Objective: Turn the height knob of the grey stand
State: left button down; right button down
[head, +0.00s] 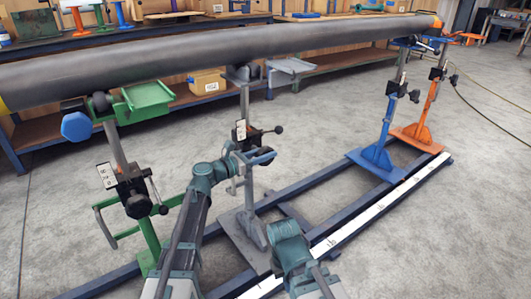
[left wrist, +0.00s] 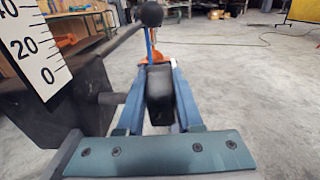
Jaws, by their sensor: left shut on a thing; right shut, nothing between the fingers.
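The grey stand (head: 249,215) stands on the rails under the pipe, with a scale plate (head: 240,130) and a black clamp on its column. My left gripper (head: 265,157) is at the clamp, its fingers shut on the dark height knob. In the left wrist view, the black knob (left wrist: 159,95) sits between the two blue-grey fingers of my left gripper (left wrist: 160,80). The scale plate (left wrist: 30,45) is close at the left. My right arm is low in the head view, but I cannot see its fingers.
A long grey pipe (head: 190,50) spans the stands. A green stand (head: 148,240) is at left; blue (head: 377,155) and orange (head: 418,132) stands are at right. A ball-ended lever (head: 278,130) on the grey stand is close to my left gripper. Open floor lies right.

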pick_arm(q)
jog(key=g+y+p, duration=0.1)
jog(key=p, duration=0.2)
jog(key=r+g+y+p, duration=0.1)
jog(key=p, duration=0.3)
jog(key=shift+w+d+y, duration=0.1)
jog(key=shift+d+y, duration=0.1)
jog(key=shift+y, duration=0.2)
jog(key=g+y+p, duration=0.1)
jog(key=y+p, duration=0.1)
jog(key=p, duration=0.1)
jog(key=g+y+p, duration=0.1)
jog(key=y+p, duration=0.1)
jog(key=p, duration=0.1)
jog(key=f+g+y+p, duration=0.1)
jog(key=g+y+p, duration=0.1)
jog(key=p, duration=0.2)
jog(key=shift+w+d, duration=0.25)
jog(key=shift+w, duration=0.05)
jog(key=g+y+p, duration=0.2)
jog(key=shift+f+y, duration=0.3)
jog(key=shift+f, duration=0.05)
jog(key=shift+s+f+g+y+p, duration=0.1)
jog(key=shift+f+g+y+p, duration=0.2)
jog(key=shift+g+y, duration=0.55)
jog(key=shift+y, duration=0.25)
jog(key=c, duration=0.6)
grip_release()
jog(key=shift+o, duration=0.2)
jog(key=shift+r, duration=0.1)
